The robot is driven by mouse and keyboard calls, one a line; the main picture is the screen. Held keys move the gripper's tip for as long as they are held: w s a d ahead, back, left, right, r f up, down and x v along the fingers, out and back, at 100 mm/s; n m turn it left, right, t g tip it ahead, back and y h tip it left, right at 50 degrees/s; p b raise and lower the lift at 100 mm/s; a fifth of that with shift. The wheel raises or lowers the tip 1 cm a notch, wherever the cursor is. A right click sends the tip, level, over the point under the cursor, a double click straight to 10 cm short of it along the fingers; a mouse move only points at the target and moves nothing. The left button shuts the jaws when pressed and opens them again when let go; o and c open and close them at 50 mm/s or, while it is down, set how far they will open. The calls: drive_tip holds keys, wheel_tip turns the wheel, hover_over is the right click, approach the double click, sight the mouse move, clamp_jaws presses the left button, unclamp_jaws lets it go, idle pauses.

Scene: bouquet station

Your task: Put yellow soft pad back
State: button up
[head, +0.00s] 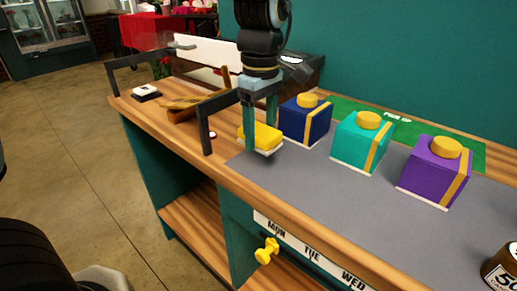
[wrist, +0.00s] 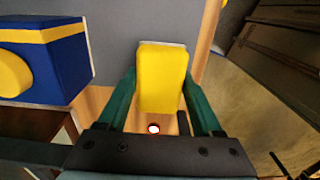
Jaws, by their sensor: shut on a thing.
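The yellow soft pad (head: 262,136) is a rounded yellow block with a pale base, held above the counter near the left end of the grey mat. My gripper (head: 261,134) is shut on it, with one green finger on each side. In the wrist view the yellow soft pad (wrist: 162,78) sits between the two fingers of my gripper (wrist: 163,95). Its pale base shows at the far edge. I cannot tell exactly how high it hangs.
A blue box (head: 305,119), a teal box (head: 362,142) and a purple box (head: 435,172) stand right of my gripper. A dark bracket (head: 205,125) rises close on the left. Bare grey mat (head: 330,195) lies in front.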

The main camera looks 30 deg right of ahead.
sight(260, 163)
drive_tip(key=shift+f, duration=2.5)
drive_tip(key=o, duration=1.3)
drive_tip(key=shift+f, duration=0.15)
wheel_tip(260, 163, up, 12)
drive_tip(key=shift+r, duration=0.2)
